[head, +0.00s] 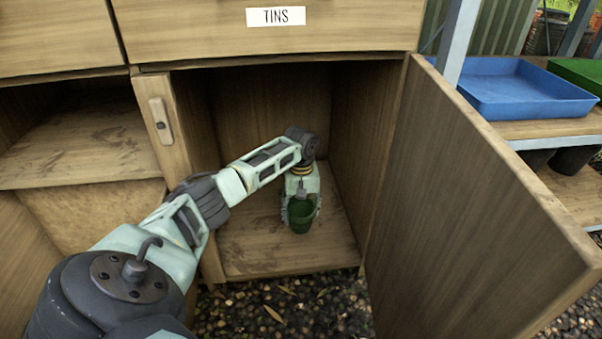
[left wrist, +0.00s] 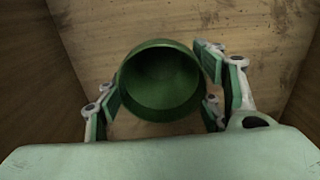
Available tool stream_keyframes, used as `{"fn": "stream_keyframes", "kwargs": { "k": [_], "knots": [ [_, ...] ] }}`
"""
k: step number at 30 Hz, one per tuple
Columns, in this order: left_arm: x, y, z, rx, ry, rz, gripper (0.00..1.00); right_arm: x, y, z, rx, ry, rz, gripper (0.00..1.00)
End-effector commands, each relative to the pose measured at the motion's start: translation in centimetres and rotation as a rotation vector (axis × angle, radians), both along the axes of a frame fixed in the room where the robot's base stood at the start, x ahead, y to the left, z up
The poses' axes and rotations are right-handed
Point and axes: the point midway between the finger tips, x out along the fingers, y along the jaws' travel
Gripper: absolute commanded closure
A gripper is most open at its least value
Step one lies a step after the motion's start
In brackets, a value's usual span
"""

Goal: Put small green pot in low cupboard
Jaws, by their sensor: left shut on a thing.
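The small green pot (head: 301,216) is inside the low cupboard (head: 262,252), just above or on its wooden floor; I cannot tell whether it touches. My left gripper (head: 301,207) reaches down into the cupboard and is shut on the pot. In the left wrist view the pot (left wrist: 160,80) is upright with its round opening facing the camera, and the left gripper's fingers (left wrist: 160,98) stand on either side of it. The cupboard door (head: 480,200) stands wide open to the right. My right gripper is not in view.
A drawer labelled TINS (head: 276,17) is above the cupboard. A blue tray (head: 520,90) sits on a shelf at the right. Gravel (head: 280,310) covers the ground in front. Cupboard floor around the pot is clear.

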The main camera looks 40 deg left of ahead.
Motion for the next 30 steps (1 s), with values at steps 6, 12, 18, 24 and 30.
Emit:
{"fn": "stream_keyframes", "kwargs": {
  "k": [6, 12, 18, 24, 30],
  "knots": [
    [0.0, 0.0, -3.2, 0.002, -0.001, 0.000, 0.64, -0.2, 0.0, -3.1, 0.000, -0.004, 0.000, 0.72],
    [0.0, 0.0, -3.1, 0.002, -0.001, 0.000, 0.64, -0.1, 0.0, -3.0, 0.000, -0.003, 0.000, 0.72],
    [0.0, 0.0, -3.3, 0.001, 0.001, 0.001, 0.64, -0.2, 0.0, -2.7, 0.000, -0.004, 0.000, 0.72],
    [0.0, 0.0, -3.4, 0.001, 0.000, 0.001, 0.24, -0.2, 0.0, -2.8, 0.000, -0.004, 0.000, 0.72],
    [0.0, 0.0, -3.4, 0.001, 0.000, 0.000, 0.20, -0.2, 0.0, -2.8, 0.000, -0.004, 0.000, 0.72]
  ]
}}
